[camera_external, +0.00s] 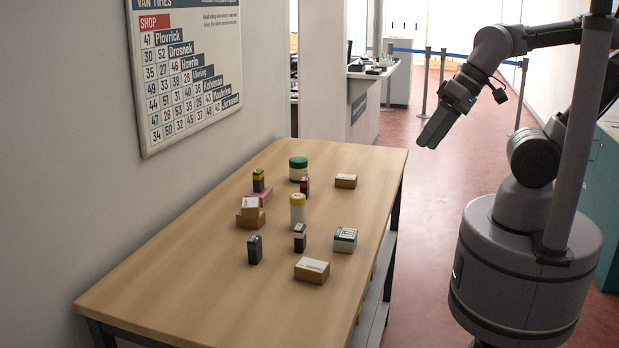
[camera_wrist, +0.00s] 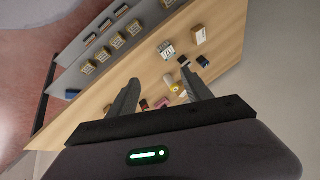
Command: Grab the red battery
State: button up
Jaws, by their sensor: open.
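The red battery (camera_external: 305,185) is a small upright block with a red and dark body. It stands on the wooden table (camera_external: 190,290), between the green-lidded jar and the yellow-lidded jar. In the wrist view a small reddish shape (camera_wrist: 143,104) beside my left finger looks like it, but it is too small to be sure. My gripper (camera_external: 431,136) is in the air to the right of the table, well apart from the battery, pointing down and left. In the wrist view its fingers (camera_wrist: 160,80) are spread with nothing held between them.
Other batteries stand nearby: yellow-and-black (camera_external: 258,181), white-and-black (camera_external: 300,238) and dark blue-topped (camera_external: 255,250). A green-lidded jar (camera_external: 298,170), yellow-lidded jar (camera_external: 297,209), pink box (camera_external: 262,196) and several small parcels (camera_external: 312,270) share the table. The near table end is clear.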

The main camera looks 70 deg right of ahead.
jog(key=w+d+r+n+p, duration=0.15)
jog(key=w+d, duration=0.25)
jog(key=w, duration=0.6)
jog(key=n+g+h+p, duration=0.1)
jog(key=n+h+p, duration=0.1)
jog(key=n, duration=0.2)
send_over(308, 179)
jog(key=s, duration=0.6)
notch_tip(308, 179, down, 10)
jog(key=b+x, duration=0.4)
jog(key=x, duration=0.7)
jog(key=shift+s+f, duration=0.1)
jog(key=shift+s, duration=0.05)
jog(key=b+x, duration=0.1)
jog(key=x, duration=0.2)
jog(key=b+x, duration=0.1)
jog(key=x, duration=0.2)
jog(key=shift+w, duration=0.3)
jog(key=shift+s+a+r, duration=0.1)
jog(key=shift+s+r, duration=0.05)
jog(key=shift+r, duration=0.05)
jog(key=shift+c, duration=0.7)
grip_shut()
